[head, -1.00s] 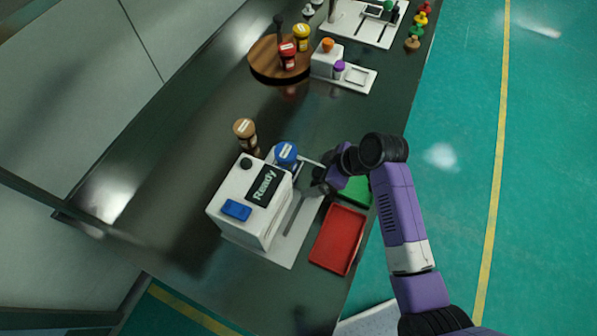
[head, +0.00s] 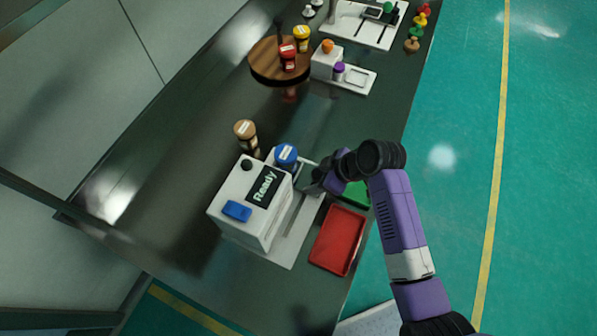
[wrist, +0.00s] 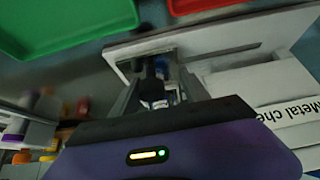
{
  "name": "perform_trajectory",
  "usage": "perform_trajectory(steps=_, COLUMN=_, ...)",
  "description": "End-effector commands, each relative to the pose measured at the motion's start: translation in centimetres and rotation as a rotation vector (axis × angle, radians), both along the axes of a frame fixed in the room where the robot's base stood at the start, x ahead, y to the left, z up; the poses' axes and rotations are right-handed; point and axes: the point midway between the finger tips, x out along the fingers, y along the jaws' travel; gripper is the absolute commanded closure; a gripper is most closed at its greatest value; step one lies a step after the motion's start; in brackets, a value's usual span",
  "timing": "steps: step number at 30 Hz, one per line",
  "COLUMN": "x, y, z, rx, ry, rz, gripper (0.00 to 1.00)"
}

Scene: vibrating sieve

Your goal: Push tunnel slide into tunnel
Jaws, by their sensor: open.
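The white machine (head: 228,190) with the "Ready" display stands on a pale base plate on the dark bench. In the wrist view its body (wrist: 235,85) carries the text "Metal che", cut off by the frame edge. I cannot clearly make out the tunnel or the tunnel slide; the machine and gripper hide that area. My gripper (head: 309,180) is low at the machine's right side, over the plate. In the wrist view my gripper (wrist: 158,92) has its fingers apart, with a small dark and white part between them. Contact cannot be told.
A blue-lidded jar (head: 286,155) stands close behind the machine, and a brown-lidded jar (head: 245,131) is farther left. A red tray (head: 338,240) and a green tray (head: 357,195) lie to the right, near the bench edge. A wooden turntable (head: 262,70) with jars is far back.

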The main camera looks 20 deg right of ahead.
Motion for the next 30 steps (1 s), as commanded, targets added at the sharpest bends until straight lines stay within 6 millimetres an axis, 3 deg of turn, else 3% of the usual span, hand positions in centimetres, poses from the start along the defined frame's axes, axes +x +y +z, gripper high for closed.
perform_trajectory(steps=30, x=-4.0, y=4.0, z=0.1, rx=0.001, ry=0.003, rz=0.003, gripper=0.49)
